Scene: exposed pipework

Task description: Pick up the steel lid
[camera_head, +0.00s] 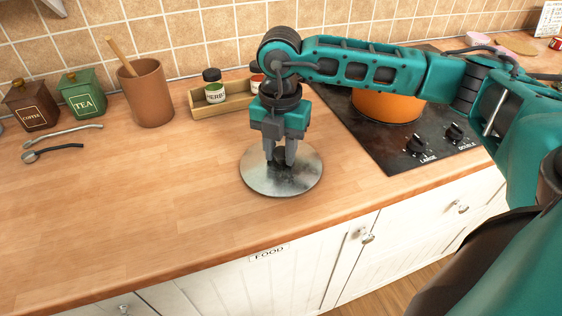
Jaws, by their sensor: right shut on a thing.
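The steel lid (257,178) is a round, grey metal disc at the middle of the wooden counter, near its front edge. My right gripper (280,160) points straight down over the lid's centre and is shut on its dark knob. The fingers hide most of the knob. I cannot tell whether the lid touches the counter or is slightly above it. My left gripper is not in view.
An orange pot (388,106) stands on the black hob (430,139), behind my right arm. A wooden spice tray (206,109) is behind the gripper. A brown utensil pot (147,92), canisters (83,95) and two spoons (55,150) are at left. The front-left counter is clear.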

